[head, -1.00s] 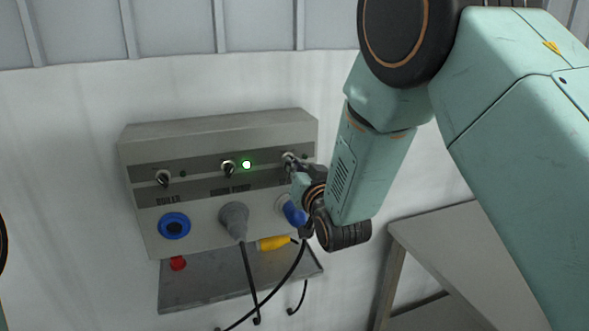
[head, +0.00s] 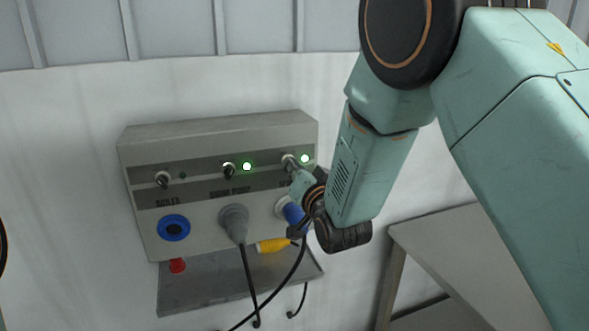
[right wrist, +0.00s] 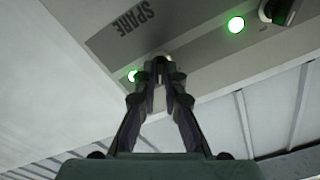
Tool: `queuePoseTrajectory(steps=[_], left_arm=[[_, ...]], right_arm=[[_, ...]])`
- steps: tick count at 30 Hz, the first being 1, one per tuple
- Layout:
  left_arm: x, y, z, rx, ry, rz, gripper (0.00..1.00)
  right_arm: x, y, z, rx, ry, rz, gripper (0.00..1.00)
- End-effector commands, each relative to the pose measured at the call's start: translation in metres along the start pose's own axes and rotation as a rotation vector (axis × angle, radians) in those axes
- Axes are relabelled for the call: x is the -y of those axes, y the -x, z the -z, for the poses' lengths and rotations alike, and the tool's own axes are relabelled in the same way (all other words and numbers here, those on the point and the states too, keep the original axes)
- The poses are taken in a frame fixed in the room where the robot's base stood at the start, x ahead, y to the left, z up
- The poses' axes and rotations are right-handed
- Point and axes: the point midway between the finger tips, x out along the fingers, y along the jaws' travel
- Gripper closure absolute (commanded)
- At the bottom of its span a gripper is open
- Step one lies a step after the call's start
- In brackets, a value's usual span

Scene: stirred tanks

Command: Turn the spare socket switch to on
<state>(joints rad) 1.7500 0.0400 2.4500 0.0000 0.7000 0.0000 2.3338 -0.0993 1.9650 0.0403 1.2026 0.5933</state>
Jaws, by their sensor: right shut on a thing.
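The spare socket switch (head: 288,159) is the rightmost knob on the grey wall panel (head: 215,130). The green lamp (head: 305,158) beside it is lit. My right gripper (head: 293,168) is shut on this knob. In the right wrist view, the two fingers of the right gripper (right wrist: 160,76) close around the knob and hide most of it. The SPARE label (right wrist: 136,17) and the lit lamp (right wrist: 133,75) show beside the fingers. The knob's exact angle is hard to tell. My left gripper is not in view.
The middle switch (head: 228,169) has a lit green lamp (head: 247,166); the boiler switch (head: 162,179) has a dark one. Below are a blue socket (head: 174,226), a grey plug (head: 234,222) and a blue plug (head: 294,213). A shelf (head: 215,288) holds yellow and red connectors.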

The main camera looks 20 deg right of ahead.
Motion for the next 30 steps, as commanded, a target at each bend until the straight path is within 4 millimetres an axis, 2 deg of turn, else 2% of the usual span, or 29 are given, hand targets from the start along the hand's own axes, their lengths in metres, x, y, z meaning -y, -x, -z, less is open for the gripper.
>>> queuePoseTrajectory(steps=[2, 3, 11, 22, 26, 30], left_arm=[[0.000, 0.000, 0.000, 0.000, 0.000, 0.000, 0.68], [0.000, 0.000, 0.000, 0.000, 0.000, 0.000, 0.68], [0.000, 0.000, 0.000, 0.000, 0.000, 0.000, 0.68], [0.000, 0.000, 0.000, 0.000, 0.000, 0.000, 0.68], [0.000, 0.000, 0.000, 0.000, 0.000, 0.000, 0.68], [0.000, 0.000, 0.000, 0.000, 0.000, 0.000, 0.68]], right_arm=[[-0.001, 0.001, -0.001, 0.003, -0.002, -0.003, 1.00], [-0.001, 0.001, -0.001, 0.003, -0.002, -0.003, 0.89], [-0.001, 0.000, -0.001, 0.001, 0.000, -0.001, 0.68], [0.000, 0.005, 0.000, 0.001, 0.001, -0.001, 0.68], [0.000, 0.020, -0.001, 0.002, 0.001, -0.001, 0.68], [0.000, 0.045, 0.000, 0.003, 0.002, -0.002, 0.68]])
